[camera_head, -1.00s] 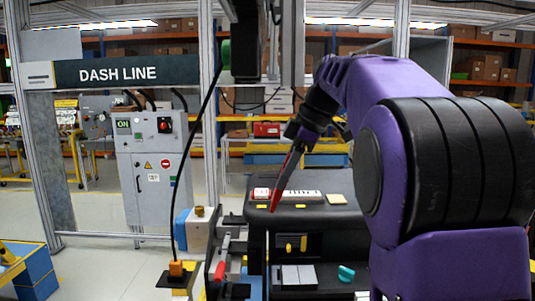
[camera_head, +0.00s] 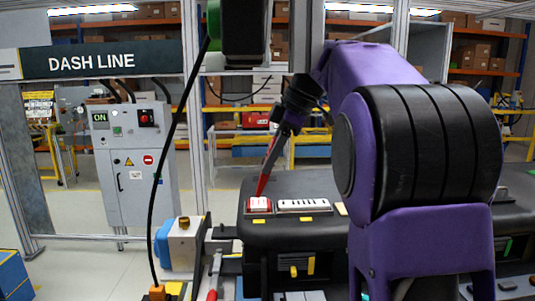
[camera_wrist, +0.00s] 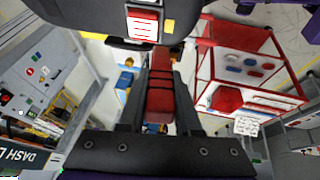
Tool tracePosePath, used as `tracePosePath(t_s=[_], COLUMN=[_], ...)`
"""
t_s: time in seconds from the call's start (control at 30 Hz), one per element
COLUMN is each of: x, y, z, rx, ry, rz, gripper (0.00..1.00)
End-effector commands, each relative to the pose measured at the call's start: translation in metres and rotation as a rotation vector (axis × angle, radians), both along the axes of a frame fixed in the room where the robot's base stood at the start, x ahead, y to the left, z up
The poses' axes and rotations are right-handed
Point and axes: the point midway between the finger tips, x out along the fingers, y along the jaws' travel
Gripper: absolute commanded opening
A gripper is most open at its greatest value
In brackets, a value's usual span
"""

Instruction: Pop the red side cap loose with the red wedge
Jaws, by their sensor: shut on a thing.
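The red side cap (camera_head: 259,205), with a white label, sits at the left end of the black dashboard module's top (camera_head: 340,225). It also shows at the top of the wrist view (camera_wrist: 142,26). My gripper (camera_head: 284,128) is shut on the red wedge (camera_head: 270,163), which slants down and left toward the cap. In the wrist view my gripper's fingers (camera_wrist: 161,88) clamp the wedge (camera_wrist: 160,108) from both sides. In the head view the wedge's tip overlaps the cap's upper edge; I cannot tell whether they touch.
A white slotted strip (camera_head: 309,206) lies right of the cap, with yellow tags (camera_head: 306,219) nearby. A clamp-like fixture with a blue end (camera_head: 163,243) stands left of the module. A red-framed rack (camera_wrist: 250,70) shows in the wrist view. My arm hides the module's right part.

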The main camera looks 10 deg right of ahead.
Motion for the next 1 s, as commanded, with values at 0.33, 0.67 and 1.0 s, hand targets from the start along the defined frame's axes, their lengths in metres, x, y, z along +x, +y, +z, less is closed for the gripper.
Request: tracePosePath(t_s=[0.33, 0.67, 1.0], x=[0.0, 0.0, 0.0], y=[0.001, 0.0, 0.0], z=[-0.039, -0.055, -0.055], rx=[-0.001, 0.0, 0.0], ry=[-0.002, -0.001, -0.001], rz=[0.0, 0.0, 0.0], gripper=[0.0, 0.0, 0.0])
